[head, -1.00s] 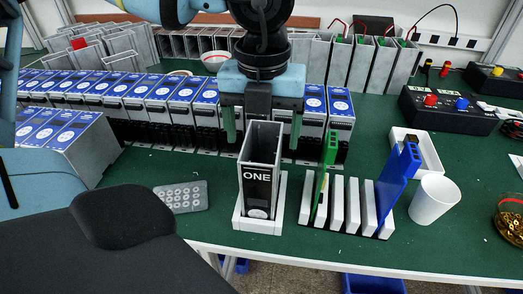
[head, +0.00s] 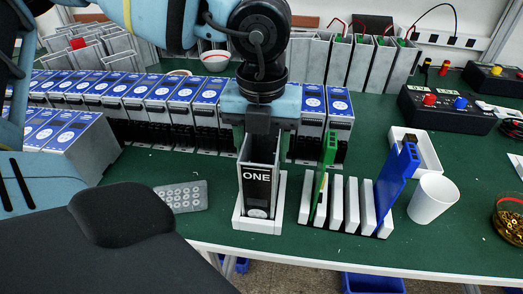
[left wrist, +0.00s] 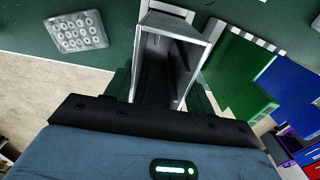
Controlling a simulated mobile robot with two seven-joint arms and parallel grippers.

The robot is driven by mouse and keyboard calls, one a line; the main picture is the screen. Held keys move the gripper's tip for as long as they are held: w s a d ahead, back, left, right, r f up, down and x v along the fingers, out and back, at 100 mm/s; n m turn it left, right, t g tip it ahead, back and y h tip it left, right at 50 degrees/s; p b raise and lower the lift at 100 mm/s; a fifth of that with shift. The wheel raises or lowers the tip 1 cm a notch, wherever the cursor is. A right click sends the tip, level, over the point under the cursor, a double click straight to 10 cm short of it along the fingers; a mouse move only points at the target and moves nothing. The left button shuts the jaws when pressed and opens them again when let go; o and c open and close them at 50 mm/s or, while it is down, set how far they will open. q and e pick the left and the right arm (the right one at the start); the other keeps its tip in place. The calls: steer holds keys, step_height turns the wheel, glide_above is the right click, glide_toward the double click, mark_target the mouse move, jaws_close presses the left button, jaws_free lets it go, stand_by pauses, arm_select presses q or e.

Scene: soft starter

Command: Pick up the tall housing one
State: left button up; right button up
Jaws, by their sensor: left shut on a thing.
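The tall housing marked ONE (head: 257,188) is a grey, open-topped box with a black front label. It stands upright in a white square holder (head: 238,222) near the table's front edge. My left gripper (head: 259,150) is lowered over it from behind, with its fingers at the upper walls, shut on the housing. The fingers are mostly hidden behind the housing in the head view. In the left wrist view the housing's open top (left wrist: 172,50) lies between the fingers. My right gripper is not in view.
Right of the housing, a white slotted rack (head: 345,208) holds a green board (head: 324,175) and a blue board (head: 392,180). A grey button pad (head: 181,196) lies left. A row of blue-topped units (head: 150,93) stands behind.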

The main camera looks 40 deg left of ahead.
arm_select(q)
steer(key=shift+c, duration=1.2)
steer(key=shift+r, duration=0.15)
